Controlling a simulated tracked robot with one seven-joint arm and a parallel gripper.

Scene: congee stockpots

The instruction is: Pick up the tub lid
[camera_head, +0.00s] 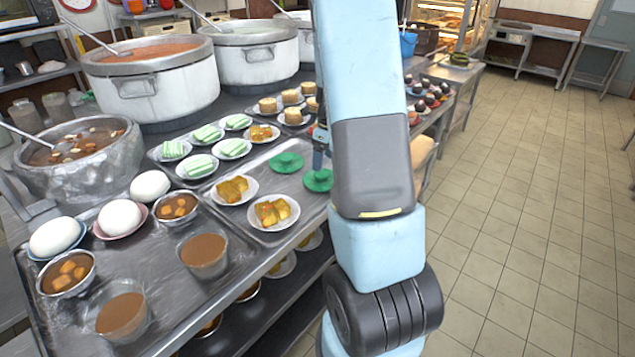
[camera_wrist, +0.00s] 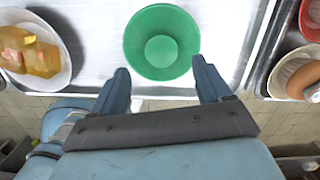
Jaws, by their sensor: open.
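Two round green lids with raised centres lie on the metal tray; one green lid (camera_head: 286,162) is farther back and the other green lid (camera_head: 318,181) is nearer the right edge, beside my arm. In the wrist view one green lid (camera_wrist: 162,42) lies flat on the tray, its raised middle facing up. I cannot tell for sure which of the two this is. My gripper (camera_wrist: 163,76) is open and empty, its two fingers apart at the lid's near side. In the head view my gripper (camera_head: 319,160) is mostly hidden behind my arm, close above the nearer lid.
In the wrist view a food plate (camera_wrist: 38,50) lies left and a red dish (camera_wrist: 313,22) right. Large stockpots (camera_head: 150,80) stand behind. The tiled floor (camera_head: 520,200) at right is clear.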

